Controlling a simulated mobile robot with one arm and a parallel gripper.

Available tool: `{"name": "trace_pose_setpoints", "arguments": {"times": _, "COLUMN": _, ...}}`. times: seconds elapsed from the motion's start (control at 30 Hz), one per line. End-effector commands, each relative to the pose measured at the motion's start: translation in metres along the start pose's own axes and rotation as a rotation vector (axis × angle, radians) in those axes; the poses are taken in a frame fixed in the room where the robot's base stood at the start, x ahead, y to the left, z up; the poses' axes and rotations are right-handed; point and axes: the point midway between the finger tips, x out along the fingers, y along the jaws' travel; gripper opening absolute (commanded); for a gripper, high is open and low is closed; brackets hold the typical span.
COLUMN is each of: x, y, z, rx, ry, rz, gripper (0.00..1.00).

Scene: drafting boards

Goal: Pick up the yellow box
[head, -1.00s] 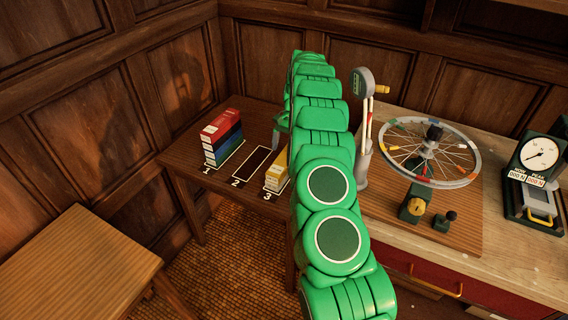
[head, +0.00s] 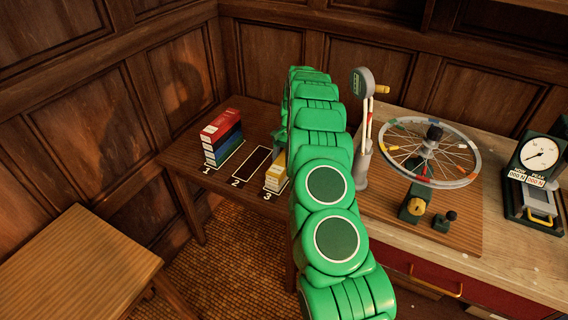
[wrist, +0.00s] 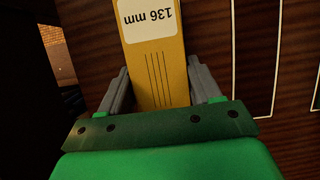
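The yellow box (head: 276,173) stands upright at the spot marked 3 on the dark side table, partly hidden behind my green arm in the head view. In the wrist view the yellow box (wrist: 158,75) runs between my two grey fingers, its white "136 mm" label at the top of the picture. My gripper (wrist: 160,85) has one finger on each side of the box, with only slim gaps showing. It looks open around the box, not clamped on it. My arm hides most of the gripper in the head view.
A workbench with a spoked wheel (head: 430,152), a grey lever stand (head: 362,130) and a dial gauge (head: 540,155) lies right of my arm.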

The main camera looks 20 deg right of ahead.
Motion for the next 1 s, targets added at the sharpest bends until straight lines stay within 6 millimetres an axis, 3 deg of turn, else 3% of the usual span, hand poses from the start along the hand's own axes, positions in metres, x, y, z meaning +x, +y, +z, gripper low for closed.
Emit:
{"name": "trace_pose_setpoints", "arguments": {"times": 0.03, "x": 0.000, "y": 0.000, "z": 0.000, "rx": 0.000, "ry": 0.000, "rz": 0.000, "gripper": 0.55}}
{"name": "trace_pose_setpoints", "arguments": {"times": 0.23, "x": 0.000, "y": 0.000, "z": 0.000, "rx": 0.000, "ry": 0.000, "rz": 0.000, "gripper": 0.24}}
{"name": "trace_pose_setpoints", "arguments": {"times": 0.57, "x": -0.003, "y": 0.000, "z": 0.001, "rx": 0.000, "ry": 0.001, "rz": -0.001, "gripper": 0.23}}
{"name": "trace_pose_setpoints", "arguments": {"times": 0.83, "x": -0.033, "y": -0.001, "z": 0.013, "rx": -0.001, "ry": 0.003, "rz": -0.002, "gripper": 0.23}}
{"name": "trace_pose_setpoints", "arguments": {"times": 1.0, "x": -0.037, "y": 0.006, "z": 0.023, "rx": 0.000, "ry": 0.000, "rz": 0.000, "gripper": 0.23}}
